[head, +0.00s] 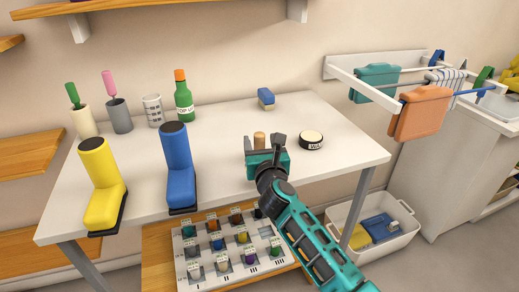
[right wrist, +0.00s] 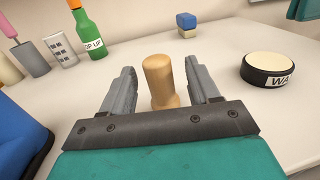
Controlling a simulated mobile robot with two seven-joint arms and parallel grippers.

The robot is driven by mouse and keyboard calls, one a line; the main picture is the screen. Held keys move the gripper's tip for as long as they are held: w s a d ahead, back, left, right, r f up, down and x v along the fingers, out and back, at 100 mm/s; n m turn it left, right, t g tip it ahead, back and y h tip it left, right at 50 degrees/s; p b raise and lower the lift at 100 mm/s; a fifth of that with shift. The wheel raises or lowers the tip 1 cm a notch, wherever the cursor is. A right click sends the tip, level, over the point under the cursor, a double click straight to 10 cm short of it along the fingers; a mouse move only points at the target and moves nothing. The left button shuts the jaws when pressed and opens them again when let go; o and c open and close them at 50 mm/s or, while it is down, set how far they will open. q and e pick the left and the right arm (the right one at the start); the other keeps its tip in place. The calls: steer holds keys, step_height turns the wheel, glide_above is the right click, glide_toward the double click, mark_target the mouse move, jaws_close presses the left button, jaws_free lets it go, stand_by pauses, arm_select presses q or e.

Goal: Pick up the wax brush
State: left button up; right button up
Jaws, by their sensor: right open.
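A tan wooden knob-like handle, apparently the wax brush (head: 259,140), stands upright on the white table; it also shows in the right wrist view (right wrist: 160,80). Its lower end is hidden behind my gripper. My right gripper (head: 263,142) is open, with one finger on each side of the handle. In the right wrist view a gap shows between the handle and each finger (right wrist: 160,84). The round black wax tin (head: 311,140) with a cream top sits just right of the gripper. My left gripper is not in view.
A blue and beige block (head: 265,98) lies behind on the white table (head: 225,120). A green bottle (head: 184,98), cups, a yellow boot (head: 100,185) and a blue boot (head: 177,170) stand to the left. A compartment tray (head: 215,250) is below the front edge.

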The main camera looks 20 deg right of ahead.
steer(key=w, duration=0.2)
steer(key=shift+w+d+r, duration=0.1)
steer(key=shift+w, duration=0.2)
steer(key=shift+w+d+b, duration=0.1)
steer(key=shift+w+b, duration=0.2)
steer(key=shift+w, duration=0.2)
steer(key=shift+c, duration=0.3)
steer(key=c, duration=0.8)
steer(key=shift+c, duration=1)
steer(key=shift+r, duration=0.15)
step_height(320, 180, up, 20)
steer(key=p, duration=0.6)
